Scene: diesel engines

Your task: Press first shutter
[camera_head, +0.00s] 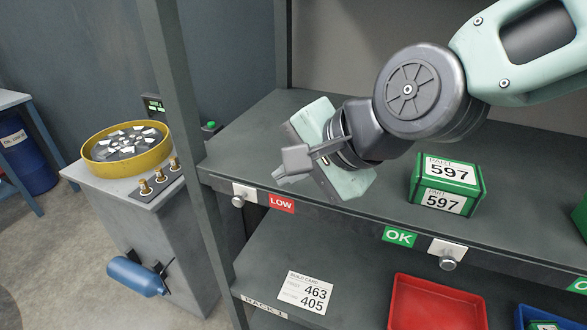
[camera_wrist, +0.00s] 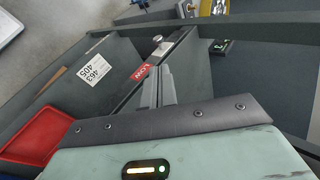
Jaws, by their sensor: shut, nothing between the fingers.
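A silver knob on a white plate (camera_head: 245,192) sits at the left end of the upper shelf's front edge, beside a red LOW label (camera_head: 282,204). In the wrist view the knob and plate (camera_wrist: 161,46) show just beyond my fingertips, with the LOW label (camera_wrist: 139,72) to their left. A second knob and plate (camera_head: 448,253) sit further right, beside a green OK label (camera_head: 399,237). My gripper (camera_head: 279,177) is shut and empty, close to the shelf edge near the LOW label. I cannot tell whether it touches anything.
A green box marked 597 (camera_head: 440,188) stands on the upper shelf. A red tray (camera_head: 437,302) and a build card (camera_head: 304,291) are below. A rack post (camera_head: 175,85) stands left, before a pedestal with a yellow round tray (camera_head: 125,148).

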